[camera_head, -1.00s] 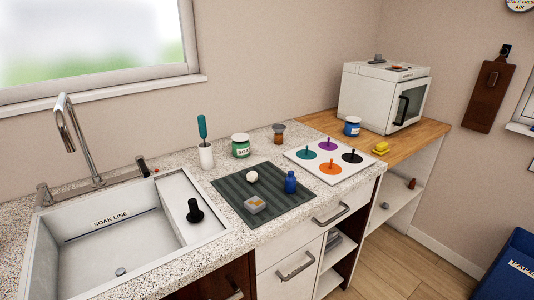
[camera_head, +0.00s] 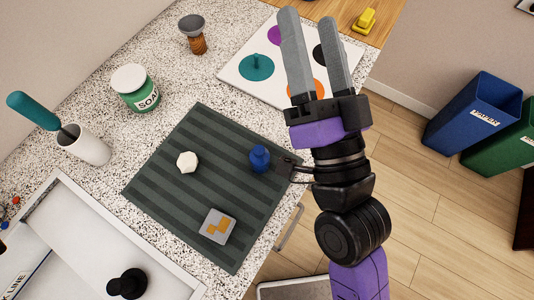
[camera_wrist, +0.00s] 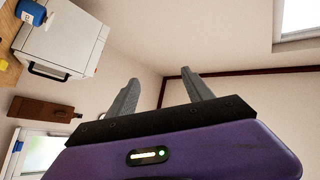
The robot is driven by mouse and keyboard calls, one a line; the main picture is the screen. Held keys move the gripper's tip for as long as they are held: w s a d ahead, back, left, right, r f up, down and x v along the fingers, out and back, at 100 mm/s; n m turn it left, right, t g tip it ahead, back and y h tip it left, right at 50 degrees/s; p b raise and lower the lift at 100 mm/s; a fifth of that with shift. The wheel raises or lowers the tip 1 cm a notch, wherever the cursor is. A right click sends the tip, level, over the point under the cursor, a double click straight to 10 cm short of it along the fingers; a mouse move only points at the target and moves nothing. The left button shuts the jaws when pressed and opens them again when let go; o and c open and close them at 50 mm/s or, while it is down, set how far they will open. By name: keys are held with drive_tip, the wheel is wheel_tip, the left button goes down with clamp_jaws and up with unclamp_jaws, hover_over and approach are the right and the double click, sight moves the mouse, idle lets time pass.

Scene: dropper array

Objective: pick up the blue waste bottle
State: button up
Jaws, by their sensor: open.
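The blue waste bottle (camera_head: 259,158) stands upright on the dark striped mat (camera_head: 155,178), near the mat's right edge in the head view. My gripper (camera_head: 308,32) is raised above the counter, to the right of the bottle, with its fingers pointing up in the picture. The two grey fingers are apart and nothing is between them. In the wrist view my gripper (camera_wrist: 160,82) is also open and empty, facing the wall and ceiling. My wrist is close beside the bottle in the head view, but no touch can be made out.
On the mat are a white faceted piece (camera_head: 187,162) and a grey-orange block (camera_head: 217,226). The sink holds a black stopper (camera_head: 128,284). Blue (camera_head: 472,116) and green bins stand right.

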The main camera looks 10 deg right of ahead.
drive_tip(key=a+r+n+g+y, duration=0.45)
drive_tip(key=a+r+y, duration=0.25)
drive_tip(key=a+y, duration=0.25)
drive_tip(key=a+r+n+g+y, duration=0.45)
drive_tip(key=a+r+y, duration=0.35)
drive_tip(key=a, duration=0.2)
drive_tip(key=s+a+f+n+g+h, duration=0.2)
drive_tip(key=s+a+f+n+g, duration=0.3)
drive_tip(key=s+a+n+g, duration=0.5)
drive_tip(key=m+g+h, duration=0.4)
drive_tip(key=m+h, duration=0.4)
drive_tip(key=h, duration=1)
hover_over(260, 158)
drive_tip(key=f, duration=2.3)
drive_tip(key=shift+w+a, duration=0.1)
drive_tip(key=shift+w, duration=0.3)
drive_tip(key=shift+d+f+m+h, duration=0.2)
drive_tip(key=shift+d+m+h, duration=0.15)
drive_tip(key=shift+m, duration=0.05)
drive_tip(key=f, duration=0.7)
drive_tip(key=shift+w+a+f+b, duration=0.15)
drive_tip(key=shift+a+f+b, duration=0.1)
drive_tip(key=shift+b, duration=0.1)
